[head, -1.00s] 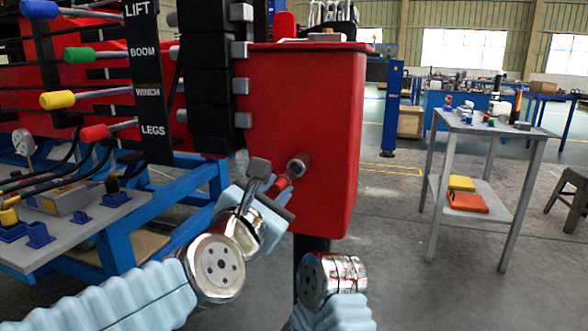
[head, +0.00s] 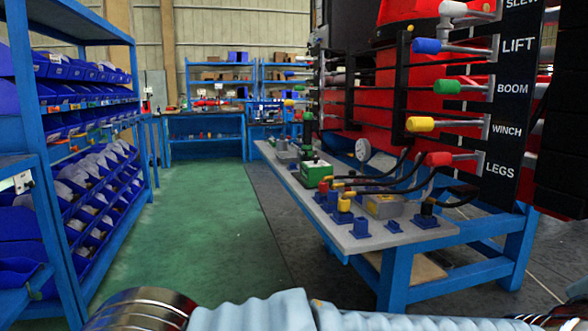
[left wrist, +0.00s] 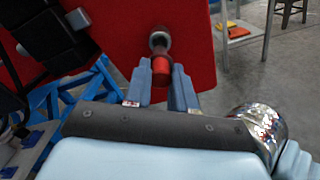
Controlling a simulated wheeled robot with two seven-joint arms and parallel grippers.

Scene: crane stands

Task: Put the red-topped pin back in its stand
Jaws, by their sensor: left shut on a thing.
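The red-topped pin (left wrist: 160,70) is in the left wrist view, its red part between the two fingers of my left gripper (left wrist: 161,82). The gripper is shut on it. The pin lines up with a grey round socket (left wrist: 159,38) on a red box (left wrist: 120,22); I cannot tell how deep it sits there. In the head view small blue stands (head: 361,228) are on a grey bench (head: 345,245). One near stand (head: 392,227) looks empty; another (head: 425,220) has a black piece. My right gripper is not in view.
A green box (head: 315,173), a gauge (head: 363,150) and black hoses share the bench. Levers with coloured knobs (head: 425,124) stick out above it. A shelf of blue bins (head: 90,190) stands at the left. The green floor (head: 205,230) between is clear.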

